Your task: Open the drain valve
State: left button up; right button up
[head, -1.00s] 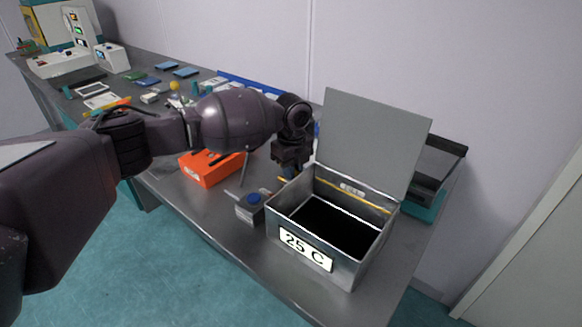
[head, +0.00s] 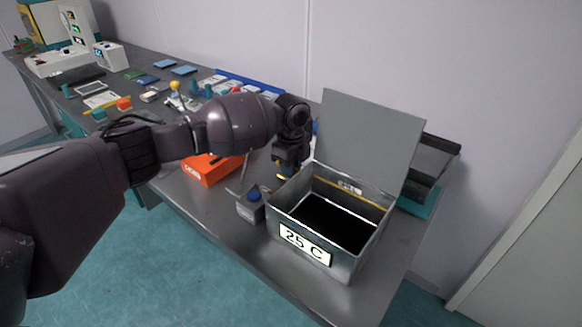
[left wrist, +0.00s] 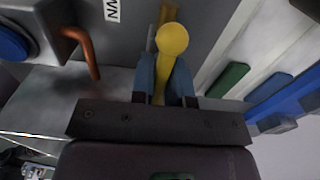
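The water bath (head: 352,263) is a metal box labelled "25 C", with its grey lid (head: 368,138) raised. My left gripper (head: 281,174) is low behind the box's left side, largely hidden by my arm in the head view. In the left wrist view, its two blue-grey fingers (left wrist: 163,78) stand close together on both sides of a yellow lever with a round yellow end (left wrist: 172,40). They look shut on it, with no clear gap. A bent copper-coloured pipe (left wrist: 84,50) sticks out left of the lever. My right gripper is not in view.
A grey box with a blue knob (head: 254,194) stands left of the bath; the knob also shows in the left wrist view (left wrist: 12,44). An orange box (head: 208,170) is farther left. Small labware and instruments fill the bench's far part. The front bench strip is bare.

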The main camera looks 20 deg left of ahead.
pick_arm(q)
jog(key=o, duration=0.4)
jog(key=shift+c, duration=0.2)
notch_tip(320, 180, up, 10)
jog(key=shift+f+p, duration=0.15)
jog(key=shift+p, duration=0.35)
jog(key=shift+r, duration=0.55)
